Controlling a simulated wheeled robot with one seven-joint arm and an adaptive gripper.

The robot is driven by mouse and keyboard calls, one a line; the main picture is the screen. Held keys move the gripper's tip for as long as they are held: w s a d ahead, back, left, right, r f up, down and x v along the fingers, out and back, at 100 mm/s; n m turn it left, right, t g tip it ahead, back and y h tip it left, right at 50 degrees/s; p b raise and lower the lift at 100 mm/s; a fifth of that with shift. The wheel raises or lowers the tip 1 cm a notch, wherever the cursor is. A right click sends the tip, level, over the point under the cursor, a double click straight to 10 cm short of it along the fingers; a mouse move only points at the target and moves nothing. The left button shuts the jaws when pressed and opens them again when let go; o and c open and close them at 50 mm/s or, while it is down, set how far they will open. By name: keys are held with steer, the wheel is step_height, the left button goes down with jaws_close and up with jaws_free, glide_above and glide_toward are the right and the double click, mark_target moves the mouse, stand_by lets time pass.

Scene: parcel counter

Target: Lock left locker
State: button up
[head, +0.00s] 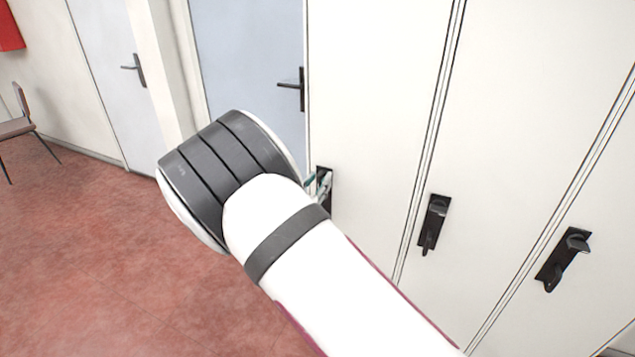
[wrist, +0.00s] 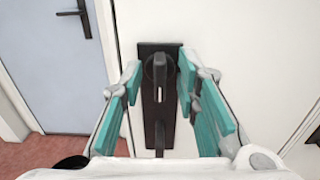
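The left locker (head: 375,100) is a tall white door, and it looks closed. Its black lock plate (head: 325,180) is mostly hidden behind my arm in the head view. My gripper (wrist: 160,88) is open, with one teal finger on each side of the lock. I cannot tell whether either finger touches it. In the head view only a bit of the fingers (head: 312,182) shows past my arm.
Two more white locker doors with black locks, a middle lock (head: 434,224) and a right lock (head: 563,259), stand to the right. A blue-grey door (head: 250,60) with a black handle is left of the lockers. A chair (head: 17,125) stands far left. The red floor (head: 90,260) is clear.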

steer(key=shift+w, duration=0.1)
jaws_close()
steer(key=shift+n, duration=0.3)
steer(key=n, duration=1.7)
steer(key=shift+a+f, duration=0.2)
steer(key=shift+f, duration=0.05)
steer(key=shift+n, duration=0.3)
stand_by(0.4)
jaws_free()
